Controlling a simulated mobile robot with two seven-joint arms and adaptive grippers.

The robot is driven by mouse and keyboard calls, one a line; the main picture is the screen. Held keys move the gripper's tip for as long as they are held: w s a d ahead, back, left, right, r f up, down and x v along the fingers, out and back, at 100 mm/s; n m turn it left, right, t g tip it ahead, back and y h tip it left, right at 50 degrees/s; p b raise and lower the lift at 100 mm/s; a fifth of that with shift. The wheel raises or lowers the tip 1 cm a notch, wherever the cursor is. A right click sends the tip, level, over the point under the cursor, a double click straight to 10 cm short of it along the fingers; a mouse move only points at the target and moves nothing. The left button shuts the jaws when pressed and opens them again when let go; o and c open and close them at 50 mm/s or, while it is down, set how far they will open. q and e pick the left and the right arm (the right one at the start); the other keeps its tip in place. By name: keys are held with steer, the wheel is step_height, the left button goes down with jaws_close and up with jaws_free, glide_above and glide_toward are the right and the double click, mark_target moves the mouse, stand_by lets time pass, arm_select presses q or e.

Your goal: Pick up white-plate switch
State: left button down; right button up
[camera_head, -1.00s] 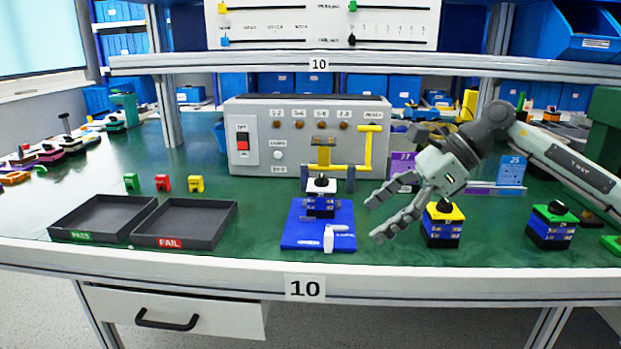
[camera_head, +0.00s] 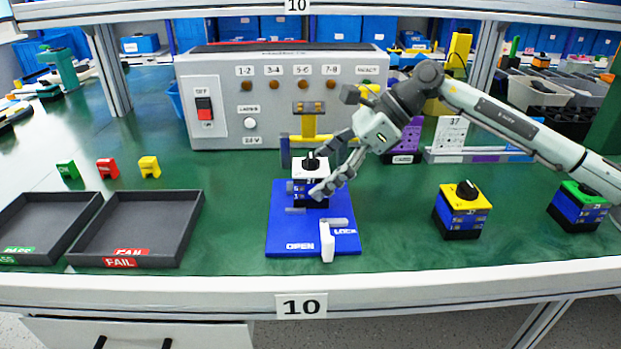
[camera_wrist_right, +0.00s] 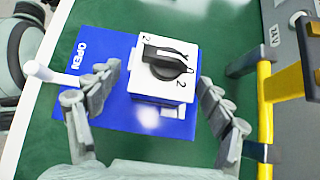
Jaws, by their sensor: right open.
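The white-plate switch (camera_head: 309,170) has a white top with a black knob and a blue-and-black body. It stands upright on the blue fixture plate (camera_head: 284,232). My right gripper (camera_head: 322,163) is open at the switch, with one finger in front and one behind. In the right wrist view, the white top (camera_wrist_right: 147,83) lies between the spread fingers (camera_wrist_right: 160,84), with a gap visible on each side. The fingers partly cover the switch body in the head view. My left gripper is not in view.
A white lever (camera_head: 326,243) stands at the fixture's front. The grey test box (camera_head: 225,90) with its yellow clamp (camera_head: 309,125) is close behind. A yellow-topped switch (camera_head: 461,211) and a green-topped switch (camera_head: 580,206) stand right. Dark trays (camera_head: 190,228) lie left.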

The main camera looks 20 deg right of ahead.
steer(key=shift+x, duration=1.25)
steer(key=shift+w+r, duration=0.1)
steer(key=shift+r, duration=0.05)
steer(key=c, duration=1.4)
